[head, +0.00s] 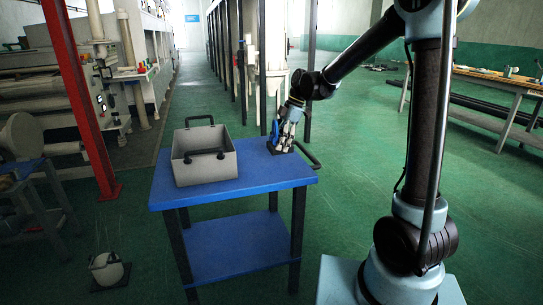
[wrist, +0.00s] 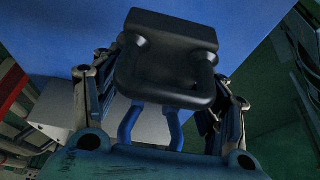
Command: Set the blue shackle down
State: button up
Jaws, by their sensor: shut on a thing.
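My gripper (head: 287,142) is low over the right rear part of the blue table (head: 235,190), pointing down. In the wrist view my gripper (wrist: 165,95) has its fingers on both sides of a black, loop-shaped piece. Two curved blue prongs of the blue shackle (wrist: 174,130) show below that piece, between the fingers. A small bit of blue, probably the shackle (head: 275,129), shows at the gripper's left side in the head view. The fingers are shut on it. The contact points are partly hidden, and I cannot tell whether the shackle touches the table.
A grey open bin (head: 204,170) with dark handles stands on the table, left of my gripper. A dark handle (head: 308,155) juts from the table's right side. The front right of the table top is clear. A red post (head: 80,100) stands to the left.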

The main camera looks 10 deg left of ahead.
jog(key=shift+s+a+f, duration=0.1)
jog(key=shift+f, duration=1.25)
jog(key=shift+s+a+f, duration=0.1)
jog(key=shift+f, duration=1.25)
jog(key=o, duration=1.4)
